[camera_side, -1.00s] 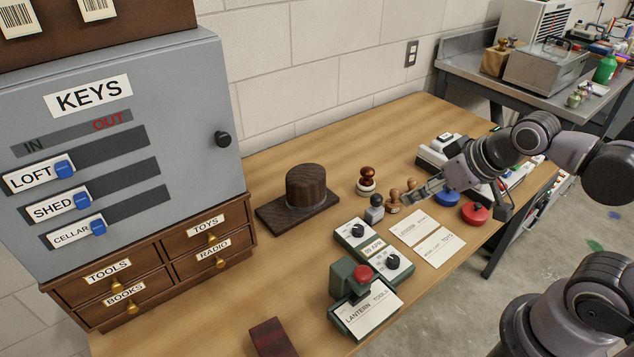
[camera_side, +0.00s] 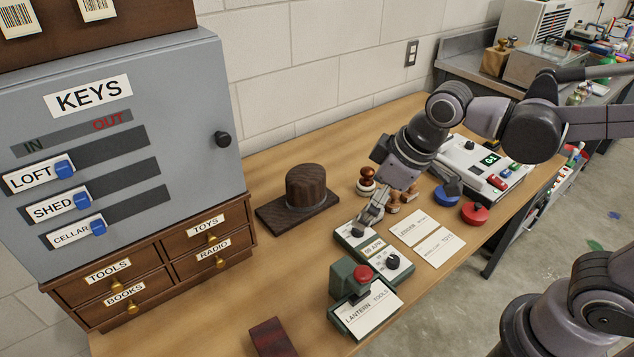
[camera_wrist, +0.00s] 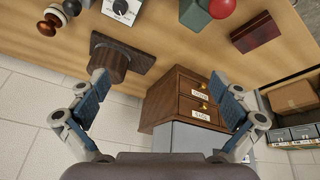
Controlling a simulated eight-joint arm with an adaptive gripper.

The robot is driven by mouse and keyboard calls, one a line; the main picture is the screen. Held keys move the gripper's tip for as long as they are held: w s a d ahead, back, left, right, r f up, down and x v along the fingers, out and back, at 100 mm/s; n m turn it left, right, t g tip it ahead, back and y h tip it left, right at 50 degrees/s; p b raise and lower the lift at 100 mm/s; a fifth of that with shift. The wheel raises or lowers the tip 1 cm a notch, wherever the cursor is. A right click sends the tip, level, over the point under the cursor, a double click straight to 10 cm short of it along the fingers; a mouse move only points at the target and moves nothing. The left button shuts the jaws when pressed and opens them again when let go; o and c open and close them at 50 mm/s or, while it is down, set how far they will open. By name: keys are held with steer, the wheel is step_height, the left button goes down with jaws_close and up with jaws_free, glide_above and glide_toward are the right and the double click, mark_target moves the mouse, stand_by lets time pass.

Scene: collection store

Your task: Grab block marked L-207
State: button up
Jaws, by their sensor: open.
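No marking L-207 is readable in either view. A plain dark red block (camera_side: 272,338) lies at the front left of the bench. It also shows at the upper right of the wrist view (camera_wrist: 256,32), with no label legible. My gripper (camera_side: 362,230) is over the green dial boxes, apart from the red block and to its upper right in the side view. In the wrist view its two fingers (camera_wrist: 167,97) are spread wide with nothing held between them.
A dark wooden hat form (camera_side: 306,187) stands on a board behind the red block. The key cabinet (camera_side: 130,150) and drawers (camera_side: 160,270) rise at left. A green press with a red knob (camera_side: 350,282) stands right of the block. Stamps (camera_side: 367,182) and cards (camera_side: 428,238) lie farther right.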

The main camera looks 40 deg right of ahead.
steer(key=w+a+f+n+g, duration=0.1)
steer(key=a+f+n, duration=0.15)
steer(key=a, duration=0.35)
steer(key=a+f+n+g, duration=0.1)
steer(key=a+n, duration=0.2)
steer(key=a, duration=0.3)
steer(key=n+g+h, duration=0.1)
steer(key=n+g, duration=0.1)
steer(key=n, duration=0.3)
glide_above(273, 343)
step_height(273, 343, down, 7)
steer(key=shift+f, duration=5.4)
steer(key=c, duration=1)
